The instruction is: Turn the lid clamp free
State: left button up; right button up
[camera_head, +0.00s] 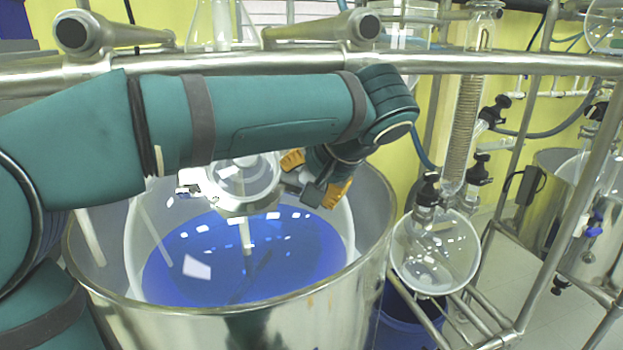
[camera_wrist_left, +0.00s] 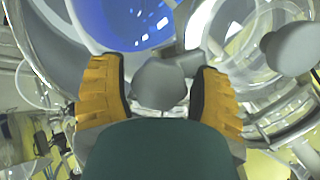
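The reactor's lid clamp shows in the wrist view as a grey rounded knob (camera_wrist_left: 160,85) between my left gripper's fingers. A narrow gap seems to lie between the knob and each finger pad. My left gripper (camera_wrist_left: 160,95) is open around it, with ribbed yellow-orange pads on both sides. In the head view the left gripper (camera_head: 316,178) hangs below my teal arm, at the right side of the metal lid ring (camera_head: 240,198). The clamp is mostly hidden there by the gripper. My right gripper is in neither view.
The large steel vessel (camera_head: 250,322) with blue liquid (camera_head: 200,262) is below. A horizontal steel rail (camera_head: 490,63) runs behind my arm. A round glass flask (camera_head: 435,255) hangs to the right. A second grey knob (camera_wrist_left: 292,46) shows at the wrist view's right.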

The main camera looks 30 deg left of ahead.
pick_arm(q)
jog(key=c, duration=0.7)
